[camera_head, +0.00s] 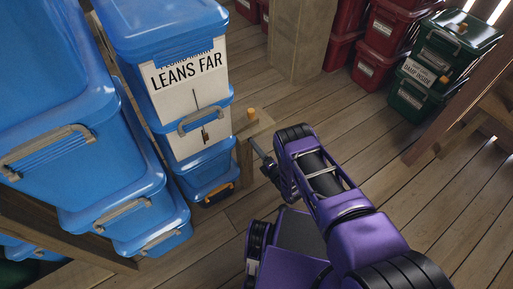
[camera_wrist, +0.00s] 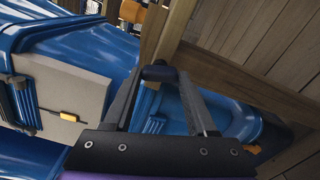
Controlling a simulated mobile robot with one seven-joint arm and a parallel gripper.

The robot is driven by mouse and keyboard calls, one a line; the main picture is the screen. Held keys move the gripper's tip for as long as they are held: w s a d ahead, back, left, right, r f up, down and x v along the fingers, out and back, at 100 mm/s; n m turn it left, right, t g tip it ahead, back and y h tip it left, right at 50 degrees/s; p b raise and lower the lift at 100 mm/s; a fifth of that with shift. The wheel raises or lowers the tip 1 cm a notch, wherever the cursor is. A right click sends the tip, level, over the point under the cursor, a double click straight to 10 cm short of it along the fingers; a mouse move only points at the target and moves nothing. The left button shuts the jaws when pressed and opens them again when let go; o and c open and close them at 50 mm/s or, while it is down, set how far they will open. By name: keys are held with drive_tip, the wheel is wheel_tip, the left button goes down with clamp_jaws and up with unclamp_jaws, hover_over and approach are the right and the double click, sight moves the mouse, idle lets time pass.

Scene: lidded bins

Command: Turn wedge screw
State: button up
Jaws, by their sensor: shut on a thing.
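My gripper (camera_head: 254,146) reaches up and left to the wooden post beside the leaning blue stack. In the wrist view its two long dark fingers (camera_wrist: 160,76) converge on a small dark rounded piece (camera_wrist: 157,71) against the wood, which looks like the wedge screw. The gripper is shut on it. The fingertips hide most of it, and its turn angle cannot be told. The blue bin stack (camera_head: 203,97) carries a white sheet reading "LEANS FAR", with a hanging plumb pointer (camera_head: 205,133).
An orange knob (camera_head: 251,113) sits on the wooden frame (camera_head: 245,150), just above the gripper. More blue bins (camera_head: 62,110) crowd the left. Red bins (camera_head: 393,27) and green bins (camera_head: 437,60) stand at the back right. Plank floor is clear between them.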

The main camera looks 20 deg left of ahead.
drive_tip(key=shift+n, duration=0.5)
drive_tip(key=o, duration=1.4)
drive_tip(key=shift+c, duration=0.2)
